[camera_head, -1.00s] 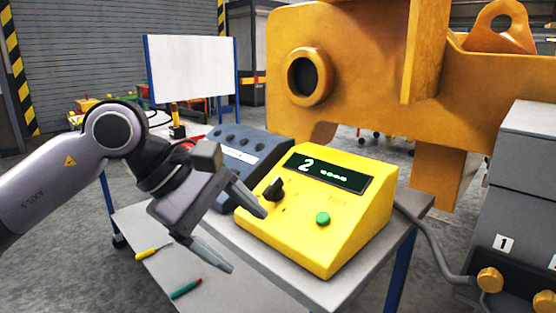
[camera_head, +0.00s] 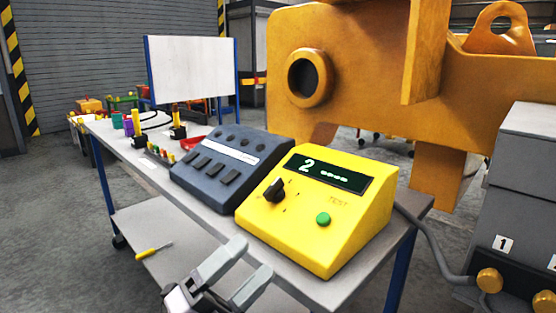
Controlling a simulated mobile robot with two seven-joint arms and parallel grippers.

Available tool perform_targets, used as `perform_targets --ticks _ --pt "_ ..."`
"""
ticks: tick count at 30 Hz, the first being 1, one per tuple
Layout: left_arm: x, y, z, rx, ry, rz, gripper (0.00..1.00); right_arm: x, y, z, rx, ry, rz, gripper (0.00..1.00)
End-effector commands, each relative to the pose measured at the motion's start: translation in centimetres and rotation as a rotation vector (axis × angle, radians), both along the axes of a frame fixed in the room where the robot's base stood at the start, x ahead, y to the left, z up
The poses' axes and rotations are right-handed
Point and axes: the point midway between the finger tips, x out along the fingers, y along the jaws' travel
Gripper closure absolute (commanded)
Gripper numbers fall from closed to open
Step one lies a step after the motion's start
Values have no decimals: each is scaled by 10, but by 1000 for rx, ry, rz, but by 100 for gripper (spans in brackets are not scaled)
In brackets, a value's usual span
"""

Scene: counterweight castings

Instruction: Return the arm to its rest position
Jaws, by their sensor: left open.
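My left gripper (camera_head: 248,262) is at the bottom of the head view, low in front of the table's near edge. Its two fingers are apart with nothing between them. The rest of the left arm is out of the frame. The yellow box (camera_head: 310,240) stands on the table, with a black knob (camera_head: 275,190), a green button (camera_head: 323,219) and a display (camera_head: 330,173) reading 2. The gripper is apart from it, below and to its left. My right gripper is not seen.
A grey-blue console (camera_head: 222,170) stands beside the yellow box on the table (camera_head: 150,182). A yellow-handled screwdriver (camera_head: 152,251) lies on the lower shelf. A large orange casting (camera_head: 370,80) stands behind. A grey cabinet (camera_head: 510,190) with a cable is at the right.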

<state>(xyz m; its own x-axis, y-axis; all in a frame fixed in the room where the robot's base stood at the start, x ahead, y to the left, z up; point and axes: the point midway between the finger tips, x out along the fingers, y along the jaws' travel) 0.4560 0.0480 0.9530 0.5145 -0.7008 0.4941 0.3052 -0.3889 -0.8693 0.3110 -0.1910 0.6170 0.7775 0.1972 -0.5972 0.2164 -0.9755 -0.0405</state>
Motion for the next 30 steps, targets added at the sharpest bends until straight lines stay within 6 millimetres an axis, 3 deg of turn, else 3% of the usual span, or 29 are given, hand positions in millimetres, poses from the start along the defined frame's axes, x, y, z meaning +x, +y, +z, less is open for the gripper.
perform_targets --ticks 1,5,10,15,21,23,25,30 --pt "4 12 -22 -69 137 29 19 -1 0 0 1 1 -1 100" --pt "8 43 -77 -244 470 110 19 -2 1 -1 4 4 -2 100" --pt "-10 82 -164 -473 898 230 19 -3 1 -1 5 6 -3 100" --pt "-55 114 -248 -688 1281 366 19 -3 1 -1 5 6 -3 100" --pt "-126 138 -321 -897 1635 521 19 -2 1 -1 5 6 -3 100" --pt "-150 143 -339 -957 1729 571 19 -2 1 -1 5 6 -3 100" --pt "-148 144 -316 -959 1724 570 19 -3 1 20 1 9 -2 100" --pt "-150 147 -288 -949 1710 579 19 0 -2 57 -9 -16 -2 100"
